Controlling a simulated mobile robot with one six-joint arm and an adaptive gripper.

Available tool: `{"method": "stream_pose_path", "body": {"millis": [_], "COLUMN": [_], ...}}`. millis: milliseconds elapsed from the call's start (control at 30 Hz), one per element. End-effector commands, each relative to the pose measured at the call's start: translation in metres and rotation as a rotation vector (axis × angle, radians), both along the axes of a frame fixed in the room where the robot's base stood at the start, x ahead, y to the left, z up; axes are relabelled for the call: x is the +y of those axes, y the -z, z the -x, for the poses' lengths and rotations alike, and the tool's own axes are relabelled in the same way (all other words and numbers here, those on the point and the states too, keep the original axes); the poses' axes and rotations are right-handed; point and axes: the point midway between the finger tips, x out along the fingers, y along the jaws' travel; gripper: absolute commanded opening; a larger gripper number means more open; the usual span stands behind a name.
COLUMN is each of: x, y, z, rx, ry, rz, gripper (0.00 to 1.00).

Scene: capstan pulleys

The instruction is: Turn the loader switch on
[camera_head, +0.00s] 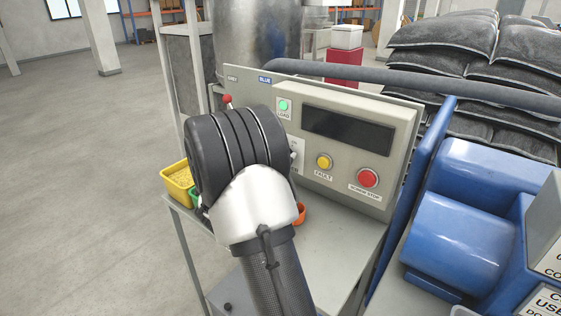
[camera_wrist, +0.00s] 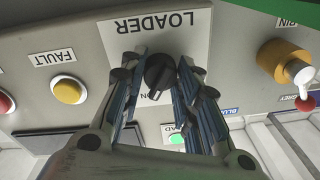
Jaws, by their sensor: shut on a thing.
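The loader switch (camera_wrist: 158,76) is a dark rotary knob on a white plate marked LOADER (camera_wrist: 150,28), which appears upside down in the wrist view. My gripper (camera_wrist: 160,68) has its fingers on both sides of the knob, shut on it. The knob's ridge lies at a slant in the wrist view. The green LOAD lamp (camera_head: 283,107) is lit on the grey control panel (camera_head: 402,127). In the head view my arm covers the knob and the fingers; only an edge of the white plate (camera_head: 298,150) shows.
A yellow FAULT button (camera_head: 324,161) and a red button (camera_head: 367,178) sit beside the switch. A red-tipped lever (camera_head: 227,99) is at the panel's far end. A yellow bin (camera_head: 178,181) stands left, and blue machinery (camera_head: 465,240) is at right.

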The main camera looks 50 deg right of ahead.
Motion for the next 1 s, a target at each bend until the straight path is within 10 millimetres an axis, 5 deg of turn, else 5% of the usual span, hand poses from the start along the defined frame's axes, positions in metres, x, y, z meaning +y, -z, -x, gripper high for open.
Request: {"method": "stream_pose_path", "body": {"millis": [333,367,400,667,1000], "x": [0.0,0.0,0.0,0.0,0.0015], "y": [0.0,0.0,-0.0001,-0.0001,0.0001], "z": [0.0001,0.0001,0.0001,0.0,-0.0001], "rx": [-0.004,-0.004,-0.004,-0.003,-0.003], "ry": [0.001,0.001,0.001,0.001,0.0], "rz": [-0.001,-0.001,-0.001,-0.001,0.0], "gripper": [0.06,0.3,0.33,0.5,0.51]}}
